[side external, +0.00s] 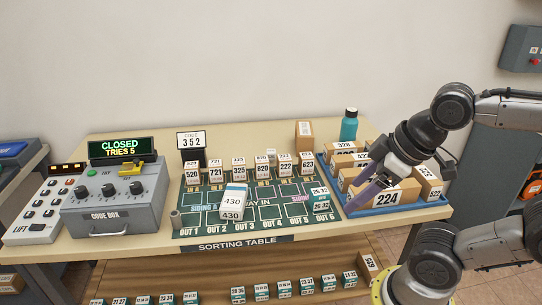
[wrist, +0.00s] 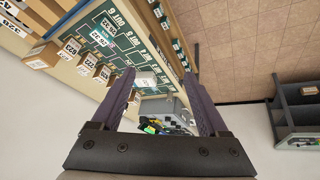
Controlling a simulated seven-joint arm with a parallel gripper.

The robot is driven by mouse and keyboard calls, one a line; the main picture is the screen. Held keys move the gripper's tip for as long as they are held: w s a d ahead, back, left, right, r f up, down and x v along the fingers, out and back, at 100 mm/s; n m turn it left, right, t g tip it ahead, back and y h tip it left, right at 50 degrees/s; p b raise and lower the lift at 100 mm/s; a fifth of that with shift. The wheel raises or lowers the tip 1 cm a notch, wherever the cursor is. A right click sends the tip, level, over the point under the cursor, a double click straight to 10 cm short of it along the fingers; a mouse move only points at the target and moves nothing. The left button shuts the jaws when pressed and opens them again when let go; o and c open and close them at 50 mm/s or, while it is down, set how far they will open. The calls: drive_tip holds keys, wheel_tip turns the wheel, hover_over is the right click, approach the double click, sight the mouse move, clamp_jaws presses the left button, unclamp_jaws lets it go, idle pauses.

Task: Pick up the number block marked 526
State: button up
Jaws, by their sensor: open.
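A row of small numbered blocks stands along the back of the green sorting mat (side external: 270,229). The leftmost block (side external: 192,176) has a label that reads like 520 or 526; the last digit is too small to tell. No other label clearly reads 526. My gripper (side external: 364,187) is at the right, above the blue tray of cartons and well away from the leftmost block. Its two purple fingers are apart with nothing gripped between them; they also show in the wrist view (wrist: 159,74).
A white block marked 430 (side external: 232,203) stands mid-mat. The blue tray (side external: 400,208) holds cartons, one marked 224 (side external: 388,197). A grey code box (side external: 115,207) shows CLOSED, TRIES 5. A teal bottle (side external: 349,126) stands behind.

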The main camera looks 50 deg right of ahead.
drive_tip(key=w+d+r+n+t+h, duration=0.15)
drive_tip(key=w+d+r+n, duration=0.25)
drive_tip(key=w+r+n, duration=0.75)
drive_tip(key=n+g+h, duration=0.2)
drive_tip(key=n+g, duration=0.1)
drive_tip(key=n, duration=0.9)
hover_over(271, 151)
drive_tip(key=s+a, duration=0.4)
drive_tip(key=a, duration=0.4)
wheel_tip(271, 151, down, 11)
drive_tip(key=shift+m+g, duration=0.45)
drive_tip(key=shift+g, duration=0.3)
drive_tip(key=x, duration=1.1)
drive_tip(key=s+d+x, duration=0.1)
drive_tip(key=x, duration=0.5)
drive_tip(key=shift+f, duration=0.2)
drive_tip(key=shift+d+x, duration=0.15)
drive_tip(key=shift+x, duration=1.3)
drive_tip(key=shift+d+x, duration=0.1)
drive_tip(key=shift+x, duration=1.35)
drive_tip(key=shift+r, duration=0.1)
